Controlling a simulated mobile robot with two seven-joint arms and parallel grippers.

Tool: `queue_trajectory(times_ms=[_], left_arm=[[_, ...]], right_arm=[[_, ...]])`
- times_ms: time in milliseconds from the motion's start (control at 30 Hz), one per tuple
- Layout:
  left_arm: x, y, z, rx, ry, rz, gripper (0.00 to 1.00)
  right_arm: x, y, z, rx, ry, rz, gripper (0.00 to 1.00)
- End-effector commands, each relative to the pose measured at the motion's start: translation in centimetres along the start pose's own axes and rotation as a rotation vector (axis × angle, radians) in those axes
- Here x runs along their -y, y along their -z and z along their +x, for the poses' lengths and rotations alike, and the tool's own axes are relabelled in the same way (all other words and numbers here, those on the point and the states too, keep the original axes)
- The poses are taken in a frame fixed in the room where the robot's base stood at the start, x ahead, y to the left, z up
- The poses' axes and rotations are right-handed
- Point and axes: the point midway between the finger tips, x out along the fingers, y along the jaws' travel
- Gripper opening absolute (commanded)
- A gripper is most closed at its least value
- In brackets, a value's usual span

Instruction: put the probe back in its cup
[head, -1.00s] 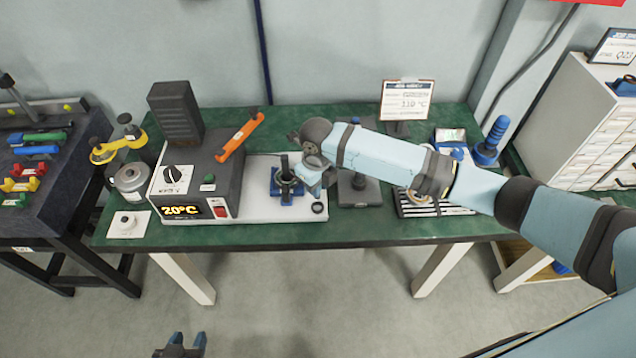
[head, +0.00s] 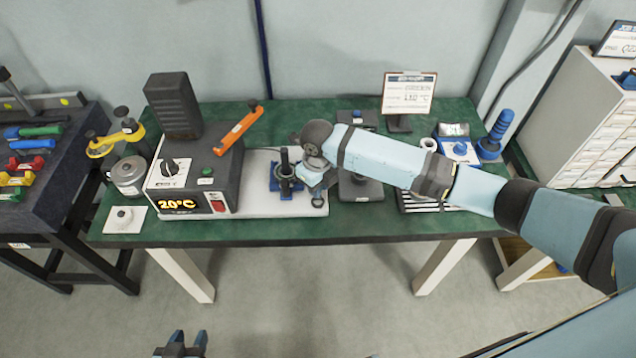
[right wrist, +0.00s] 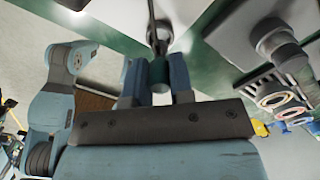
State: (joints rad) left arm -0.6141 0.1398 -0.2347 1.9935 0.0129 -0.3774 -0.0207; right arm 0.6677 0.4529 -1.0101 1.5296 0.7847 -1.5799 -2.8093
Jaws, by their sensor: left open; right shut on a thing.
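My right gripper (head: 318,180) hangs over the right part of the white plate (head: 255,208), beside the blue stand (head: 286,188) with dark uprights. In the right wrist view its fingers (right wrist: 158,85) are shut on a dark green cylinder, seemingly the handle of the probe (right wrist: 160,72). A thin dark rod runs on from it. In the head view the wrist mostly hides the probe. A small dark round piece, perhaps the cup (head: 318,201), sits at the plate's front right, just in front of the gripper. My left gripper (head: 180,346) is open and empty, low in front of the table.
The heater box (head: 195,185) reads 20°C and stands left of the plate. A grey block (head: 358,190) and a slotted rack (head: 420,203) lie right of the gripper. A sign (head: 407,92) stands behind.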

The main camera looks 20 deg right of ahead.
Motion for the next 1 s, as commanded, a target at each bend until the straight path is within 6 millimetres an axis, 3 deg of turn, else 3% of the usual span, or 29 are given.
queue_trajectory(times_ms=[233,1000], left_arm=[[0.0,-0.4,0.3,0.0,0.0,0.0,0.43],[0.0,-0.5,0.3,0.0,0.0,0.0,0.43]], right_arm=[[0.0,0.0,1.2,0.0,0.0,0.0,0.01],[0.0,0.0,1.9,0.0,0.0,0.0,0.0]])
